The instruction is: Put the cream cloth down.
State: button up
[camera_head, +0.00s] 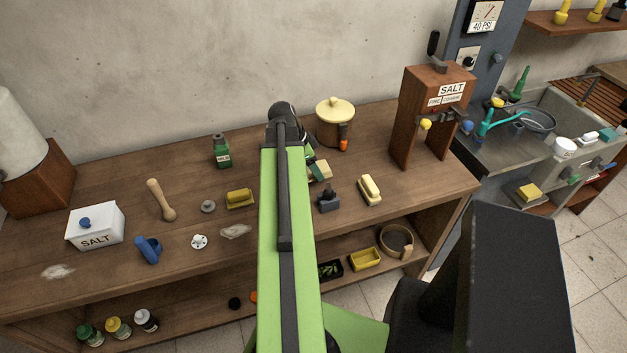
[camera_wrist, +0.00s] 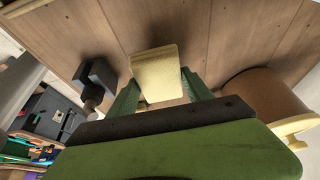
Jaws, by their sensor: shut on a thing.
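The cream cloth (camera_wrist: 157,72) is a small pale folded piece between the two green fingers of my gripper (camera_wrist: 162,88) in the wrist view. The gripper is shut on it. In the head view the cloth (camera_head: 322,169) shows in part just right of my green arm, over the wooden bench (camera_head: 110,275). My arm hides most of the gripper there. I cannot tell whether the cloth touches the bench top.
A brown pot with a cream lid (camera_head: 335,122) stands behind the cloth. A dark block with a knob (camera_head: 328,200) and a cream-topped brush (camera_head: 369,190) are in front and right. A yellow block (camera_head: 240,199) lies left. The wooden salt stand (camera_head: 403,120) is farther right.

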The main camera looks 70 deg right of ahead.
notch_tip(320, 180, down, 4)
jog(key=b, duration=0.3)
jog(key=shift+b, duration=0.35)
jog(key=shift+r, duration=0.25)
jog(key=shift+f, duration=0.2)
jog(key=o, duration=1.2)
jog(key=p+v, duration=1.1)
jog(key=v, duration=0.1)
jog(key=shift+r+p, duration=0.2)
jog(key=shift+p, duration=0.1)
jog(key=shift+s, duration=0.1)
